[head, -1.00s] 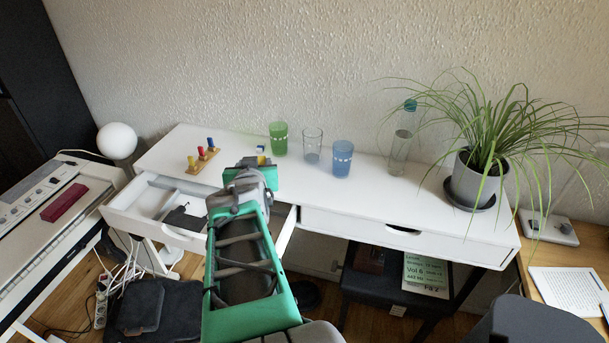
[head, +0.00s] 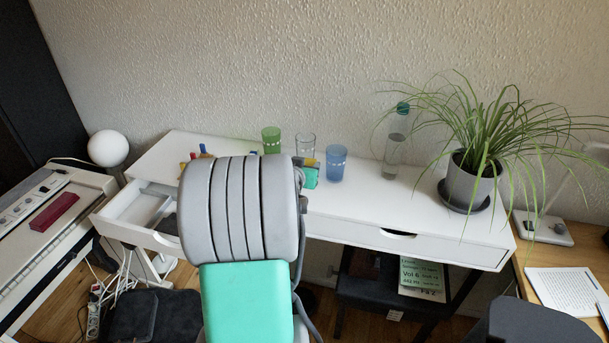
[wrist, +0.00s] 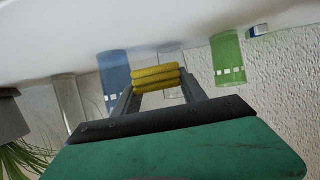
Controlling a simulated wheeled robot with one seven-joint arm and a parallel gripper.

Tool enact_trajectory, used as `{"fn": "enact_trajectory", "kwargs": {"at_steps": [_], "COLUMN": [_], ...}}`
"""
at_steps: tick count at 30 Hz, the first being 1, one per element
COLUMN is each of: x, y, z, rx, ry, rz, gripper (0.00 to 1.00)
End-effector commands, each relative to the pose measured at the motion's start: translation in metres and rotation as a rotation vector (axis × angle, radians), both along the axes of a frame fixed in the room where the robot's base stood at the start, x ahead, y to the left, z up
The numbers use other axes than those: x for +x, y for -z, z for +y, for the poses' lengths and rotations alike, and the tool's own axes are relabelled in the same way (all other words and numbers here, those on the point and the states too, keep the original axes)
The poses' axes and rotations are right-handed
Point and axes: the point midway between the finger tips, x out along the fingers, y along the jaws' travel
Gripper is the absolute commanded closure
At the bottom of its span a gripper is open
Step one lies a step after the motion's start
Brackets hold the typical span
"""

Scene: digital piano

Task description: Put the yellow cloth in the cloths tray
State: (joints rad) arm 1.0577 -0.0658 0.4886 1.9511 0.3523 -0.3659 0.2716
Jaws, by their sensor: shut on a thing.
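The yellow cloth (wrist: 155,78), folded or rolled in layers, is between the two fingers of my gripper (wrist: 157,88) in the wrist view. My gripper is shut on it. In the head view a small yellow bit of the cloth (head: 311,162) shows beside the green end of my gripper, close to the blue glass, above the white desk. My own arm hides most of the gripper there. I cannot make out a cloths tray in either view.
A green glass (head: 271,140), a clear glass (head: 305,145) and a blue glass (head: 337,162) stand on the white desk (head: 385,208), near my gripper. A bottle (head: 396,145) and potted plant (head: 470,180) stand to the right. A drawer (head: 135,210) is open at left.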

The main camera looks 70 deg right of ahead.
Motion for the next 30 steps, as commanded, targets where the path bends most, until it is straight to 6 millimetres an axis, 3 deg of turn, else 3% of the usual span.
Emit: {"fn": "enact_trajectory", "kwargs": {"at_steps": [9,21,22,30], "x": [0.007,0.007,0.007,0.007], "y": [0.043,0.05,0.048,0.047], "z": [-0.01,-0.01,-0.01,-0.01], "rx": [0.002,-0.002,-0.001,-0.001], "ry": [0.0,0.0,0.0,0.0], "rz": [0.0,-0.001,-0.001,-0.001], "gripper": [0.89,0.89,0.48,0.29]}}
